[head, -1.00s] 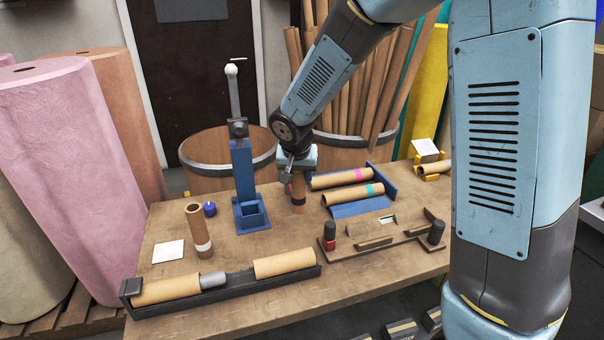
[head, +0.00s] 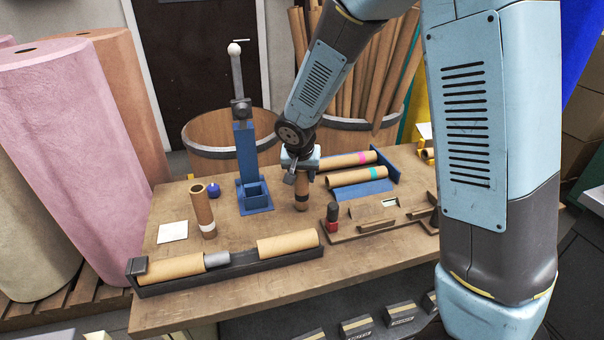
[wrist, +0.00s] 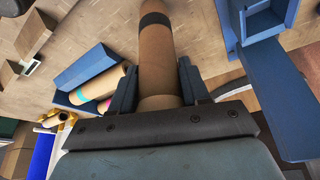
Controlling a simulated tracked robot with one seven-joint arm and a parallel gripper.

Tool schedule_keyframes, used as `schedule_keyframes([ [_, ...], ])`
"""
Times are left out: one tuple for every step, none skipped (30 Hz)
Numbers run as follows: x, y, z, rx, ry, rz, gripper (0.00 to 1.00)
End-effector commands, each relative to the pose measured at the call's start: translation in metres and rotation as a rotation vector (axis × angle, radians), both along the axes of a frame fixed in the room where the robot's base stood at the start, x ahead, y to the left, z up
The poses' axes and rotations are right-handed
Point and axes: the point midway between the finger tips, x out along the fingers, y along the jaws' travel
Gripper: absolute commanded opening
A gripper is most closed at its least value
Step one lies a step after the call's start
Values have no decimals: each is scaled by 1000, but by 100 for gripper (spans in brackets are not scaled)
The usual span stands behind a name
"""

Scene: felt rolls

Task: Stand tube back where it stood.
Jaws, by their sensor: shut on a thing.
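A brown cardboard tube (head: 301,190) with a black band near its lower end stands upright in my gripper (head: 301,174). My gripper is shut around its upper part. In the wrist view the same tube (wrist: 158,48) runs away from the jaws (wrist: 158,88), with its banded end over the bare wooden table (head: 230,300). I cannot tell whether its lower end touches the wood. The tube is between the blue stand with a square socket (head: 254,205) and the blue rack (head: 385,160), where tubes with pink and teal bands lie.
A dark trough (head: 228,274) lies along the front. A wooden fixture with a red-black post (head: 333,217) is at the right.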

Motion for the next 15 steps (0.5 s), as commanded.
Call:
schedule_keyframes([
  [0,0,0,0,0,0,0],
  [0,0,0,0,0,0,0],
  [0,0,0,0,0,0,0],
  [0,0,0,0,0,0,0],
  [0,0,0,0,0,0,0],
  [0,0,-1,0,0,0,0],
  [0,0,-1,0,0,0,0],
  [0,0,-1,0,0,0,0],
  [0,0,-2,0,0,0,0],
  [0,0,-2,0,0,0,0],
  [0,0,-2,0,0,-1,0],
  [0,0,-3,0,0,-1,0],
  [0,0,-3,0,0,-1,0],
  [0,0,-4,0,0,-1,0],
  [0,0,-4,0,0,-1,0],
])
